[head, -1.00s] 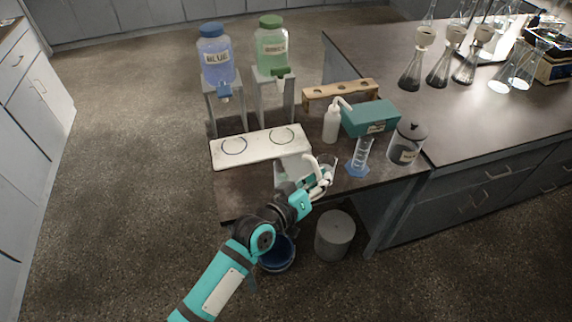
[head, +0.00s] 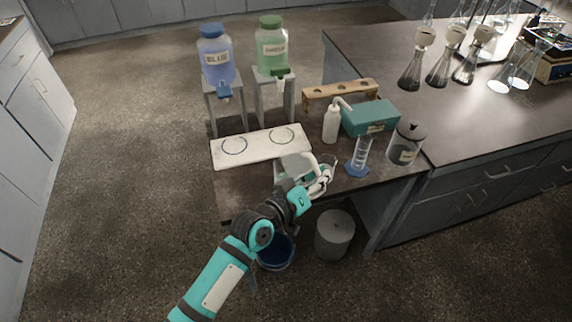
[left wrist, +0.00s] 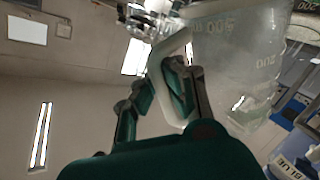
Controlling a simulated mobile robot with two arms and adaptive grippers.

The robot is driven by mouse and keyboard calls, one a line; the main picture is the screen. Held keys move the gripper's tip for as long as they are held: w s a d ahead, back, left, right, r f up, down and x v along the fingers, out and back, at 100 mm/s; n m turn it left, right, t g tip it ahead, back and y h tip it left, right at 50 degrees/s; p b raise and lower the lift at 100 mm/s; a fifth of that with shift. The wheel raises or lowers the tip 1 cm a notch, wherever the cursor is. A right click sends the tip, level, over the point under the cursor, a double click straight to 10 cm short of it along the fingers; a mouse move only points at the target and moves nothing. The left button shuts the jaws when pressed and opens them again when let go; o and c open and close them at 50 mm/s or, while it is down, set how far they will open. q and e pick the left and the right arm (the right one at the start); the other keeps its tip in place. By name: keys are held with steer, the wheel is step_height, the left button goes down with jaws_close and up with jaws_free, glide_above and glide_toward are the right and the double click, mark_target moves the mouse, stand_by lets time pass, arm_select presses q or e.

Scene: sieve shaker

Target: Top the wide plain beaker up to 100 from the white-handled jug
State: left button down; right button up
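The clear jug (head: 297,163) with the white handle is held above the front of the small table. My left gripper (head: 319,184) is shut on its handle. In the left wrist view the white handle loop (left wrist: 160,92) passes around the teal gripper fingers (left wrist: 186,88), and the clear jug wall (left wrist: 235,60) carries graduation marks. The jug looks tilted. A clear glass rim (head: 332,160), likely the wide beaker, shows just behind the gripper; most of it is hidden, and its liquid level cannot be read. My right gripper is in neither view.
A graduated cylinder (head: 360,158) on a blue foot stands close on the right, beside a lidded jar (head: 406,144). Behind are a wash bottle (head: 332,122), a teal box (head: 370,118) and a white board (head: 260,146) with two rings. Blue and green dispensers stand at the back.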

arm_select(q)
steer(key=shift+w+a+r, duration=0.1)
steer(key=shift+w+r, duration=0.05)
steer(key=shift+r, duration=0.2)
stand_by(0.7)
stand_by(0.9)
steer(key=s+d+f+m+t+b, duration=0.1)
steer(key=s+f+m+b, duration=0.1)
steer(key=f+b, duration=0.3)
steer(key=s+d+f+m+t+b, duration=0.1)
steer(key=s+d+f+m+b, duration=0.1)
steer(key=f+m+b, duration=0.2)
step_height(320, 180, down, 3)
steer(key=shift+s+d+f+m+h+b, duration=0.1)
steer(key=shift+s+d+m+h+b, duration=0.2)
steer(key=shift+m, duration=0.4)
steer(key=shift+w+a, duration=0.1)
steer(key=shift+a, duration=0.05)
